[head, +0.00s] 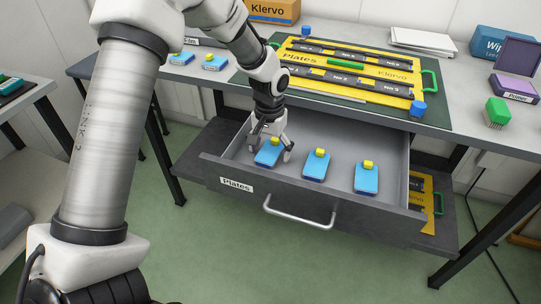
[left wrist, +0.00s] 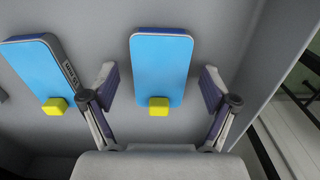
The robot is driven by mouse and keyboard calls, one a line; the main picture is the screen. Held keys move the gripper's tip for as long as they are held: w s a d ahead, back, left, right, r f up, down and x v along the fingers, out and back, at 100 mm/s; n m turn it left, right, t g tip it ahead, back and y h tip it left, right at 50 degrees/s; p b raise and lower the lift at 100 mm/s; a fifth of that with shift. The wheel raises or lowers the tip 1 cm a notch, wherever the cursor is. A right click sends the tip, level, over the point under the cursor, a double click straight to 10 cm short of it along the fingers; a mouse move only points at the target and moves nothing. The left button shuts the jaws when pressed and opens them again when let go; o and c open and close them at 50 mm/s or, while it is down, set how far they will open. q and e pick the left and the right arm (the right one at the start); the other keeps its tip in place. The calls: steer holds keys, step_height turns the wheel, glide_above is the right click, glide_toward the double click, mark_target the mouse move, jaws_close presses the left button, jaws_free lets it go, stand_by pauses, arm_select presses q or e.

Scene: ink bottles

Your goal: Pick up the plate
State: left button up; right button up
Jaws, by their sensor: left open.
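Three blue plates with yellow knobs lie in the open drawer labelled Plates (head: 237,184): a left one (head: 267,156), a middle one (head: 315,169) and a right one (head: 366,181). My left gripper (head: 271,150) is down in the drawer at the left plate, its fingers open on either side. In the left wrist view, a plate (left wrist: 162,65) with a yellow knob (left wrist: 159,106) lies ahead between the open fingers of my left gripper (left wrist: 158,82), apart from both. Another plate (left wrist: 42,72) shows at the left there. My right gripper is not in view.
The drawer front with its handle (head: 300,217) stands out below the table (head: 465,121). On the table are a yellow Plates Klervo frame (head: 395,73), blue-topped items (head: 216,62), a green brush (head: 496,112) and boxes. The drawer walls rise close around the plates.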

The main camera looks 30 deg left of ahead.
arm_select(q)
steer(key=shift+r, duration=0.15)
steer(key=shift+c, duration=1)
steer(key=c, duration=1.1)
steer(key=shift+s, duration=0.1)
